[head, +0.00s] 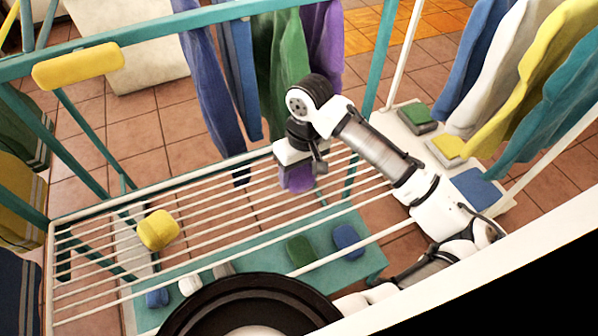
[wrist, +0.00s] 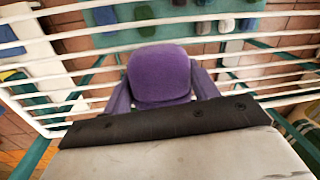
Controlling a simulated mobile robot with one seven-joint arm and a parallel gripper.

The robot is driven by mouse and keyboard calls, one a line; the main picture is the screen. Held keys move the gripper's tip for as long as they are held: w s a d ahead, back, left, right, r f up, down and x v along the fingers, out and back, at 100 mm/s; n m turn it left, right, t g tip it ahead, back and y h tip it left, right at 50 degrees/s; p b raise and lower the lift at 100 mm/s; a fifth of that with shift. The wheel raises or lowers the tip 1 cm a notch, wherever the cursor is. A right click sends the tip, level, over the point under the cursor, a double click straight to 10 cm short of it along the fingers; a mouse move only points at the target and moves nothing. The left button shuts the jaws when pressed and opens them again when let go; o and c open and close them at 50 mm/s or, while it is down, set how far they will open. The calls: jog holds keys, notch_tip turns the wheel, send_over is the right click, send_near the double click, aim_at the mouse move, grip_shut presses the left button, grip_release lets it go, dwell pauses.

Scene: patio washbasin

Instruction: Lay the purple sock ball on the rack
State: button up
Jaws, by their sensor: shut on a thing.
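The purple sock ball (wrist: 160,74) is between the two fingers of my gripper (wrist: 160,88) in the wrist view, and the gripper is shut on it. In the head view the purple sock ball (head: 298,178) shows below my gripper (head: 297,172), over the right part of the rack. The rack (head: 95,270) is a frame of white parallel bars. The ball is at or just above the bars; I cannot tell whether it touches them. A yellow sock ball (head: 158,230) lies on the rack's left part.
Clothes hang behind the rack, including a green one (head: 280,60), and more hang at the right. A yellow object (head: 78,66) sits on the teal top rail. A teal shelf (head: 350,272) below holds several small items. Rack bars between the two balls are bare.

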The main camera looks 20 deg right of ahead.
jog(key=shift+f, duration=0.4)
jog(key=shift+f, duration=0.15)
jog(key=o, duration=1)
jog(key=shift+c, duration=0.2)
jog(key=r, duration=0.4)
jog(key=d+r+b, duration=0.1)
jog(key=r, duration=0.7)
jog(key=shift+w+d+r, duration=0.15)
